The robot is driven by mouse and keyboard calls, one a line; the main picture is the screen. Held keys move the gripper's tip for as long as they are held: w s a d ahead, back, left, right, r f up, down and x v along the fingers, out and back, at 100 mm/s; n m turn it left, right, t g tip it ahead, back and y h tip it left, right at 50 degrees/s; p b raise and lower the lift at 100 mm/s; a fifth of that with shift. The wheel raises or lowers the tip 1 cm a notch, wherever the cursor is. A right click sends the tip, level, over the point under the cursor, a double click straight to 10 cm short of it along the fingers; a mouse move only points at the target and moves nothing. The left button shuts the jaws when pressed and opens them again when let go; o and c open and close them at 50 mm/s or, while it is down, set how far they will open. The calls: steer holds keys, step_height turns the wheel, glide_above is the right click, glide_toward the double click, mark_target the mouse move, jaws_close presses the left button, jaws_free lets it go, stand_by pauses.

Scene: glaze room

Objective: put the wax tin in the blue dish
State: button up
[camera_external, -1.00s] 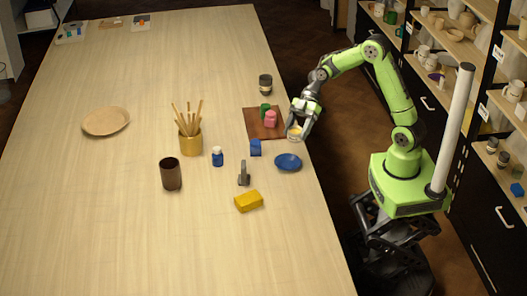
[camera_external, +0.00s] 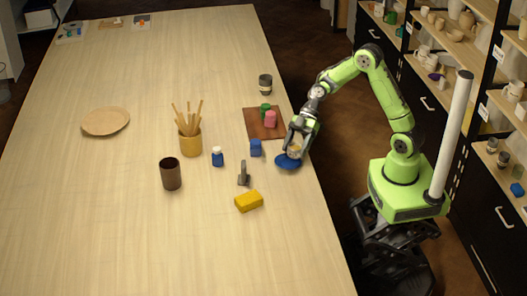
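The blue dish (camera_external: 287,163) sits near the right edge of the long table. My gripper (camera_external: 294,151) is directly over the dish and hides its upper right part. It is shut on the wax tin (camera_external: 294,150), a small round tin with a yellowish top that shows between the fingers. The tin is at or just above the dish; I cannot tell whether it touches it.
A blue block (camera_external: 256,148) stands just left of the dish. A brown board (camera_external: 262,124) with green and pink pieces lies behind. A grey tool (camera_external: 243,174), a yellow block (camera_external: 249,201) and a small blue bottle (camera_external: 217,157) stand to the left. The table front is clear.

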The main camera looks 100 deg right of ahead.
steer(key=shift+o, duration=1.4)
steer(key=shift+r, duration=0.2)
steer(key=r+p+v, duration=0.1)
steer(key=p+v, duration=0.3)
steer(key=v, duration=0.8)
steer(key=s+a+r+m+g+h, duration=0.1)
steer(key=s+a+r+h, duration=0.1)
steer(key=a, duration=0.4)
steer(key=s+a+r+m+g+h, duration=0.1)
steer(key=s+a+r+m+h, duration=0.15)
steer(key=a, duration=0.45)
steer(key=s+a+r+m+t+h, duration=0.1)
steer(key=s+m, duration=0.4)
steer(key=s, duration=0.8)
steer(key=shift+a+h, duration=0.45)
steer(key=shift+h, duration=0.8)
steer(key=shift+o, duration=0.4)
steer(key=shift+w+r, duration=0.1)
steer(key=shift+r, duration=0.1)
